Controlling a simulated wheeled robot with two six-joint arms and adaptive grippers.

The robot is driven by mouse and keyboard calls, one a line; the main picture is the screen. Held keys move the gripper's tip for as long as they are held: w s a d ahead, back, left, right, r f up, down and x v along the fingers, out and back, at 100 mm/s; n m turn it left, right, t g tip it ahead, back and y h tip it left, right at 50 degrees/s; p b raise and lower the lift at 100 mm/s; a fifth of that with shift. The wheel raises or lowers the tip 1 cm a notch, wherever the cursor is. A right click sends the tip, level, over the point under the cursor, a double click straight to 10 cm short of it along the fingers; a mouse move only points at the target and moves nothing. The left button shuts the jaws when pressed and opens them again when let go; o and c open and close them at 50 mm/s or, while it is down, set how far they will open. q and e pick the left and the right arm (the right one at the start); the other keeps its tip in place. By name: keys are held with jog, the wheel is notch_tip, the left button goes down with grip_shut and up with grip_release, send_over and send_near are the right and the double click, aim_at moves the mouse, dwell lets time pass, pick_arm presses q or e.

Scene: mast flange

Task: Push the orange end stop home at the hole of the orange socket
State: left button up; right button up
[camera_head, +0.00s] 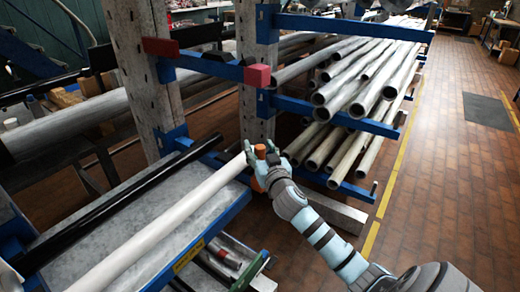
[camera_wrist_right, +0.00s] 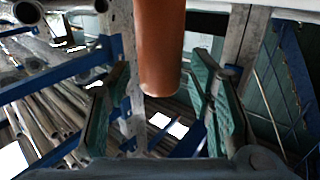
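My right gripper (camera_head: 256,151) is at the centre of the head view, at the end of the white tube. An orange piece (camera_head: 260,150) shows between its fingers, and more orange shows just below. The gripper hides much of it, so I cannot tell end stop from socket. In the right wrist view an orange cylinder (camera_wrist_right: 160,45) hangs down from the top edge between the fingers of my right gripper (camera_wrist_right: 160,85). Gaps show on both sides, so the fingers look open and apart from it. No hole is visible. My left gripper is not in view.
A white tube (camera_head: 160,225) and a black bar (camera_head: 115,203) lie on the blue-edged rack at left. A red block (camera_head: 257,77) sits on a blue rack arm. Steel tubes (camera_head: 350,90) fill the rack behind. Brick floor (camera_head: 450,180) is clear at right.

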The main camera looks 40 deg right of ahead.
jog(key=v, duration=1.2)
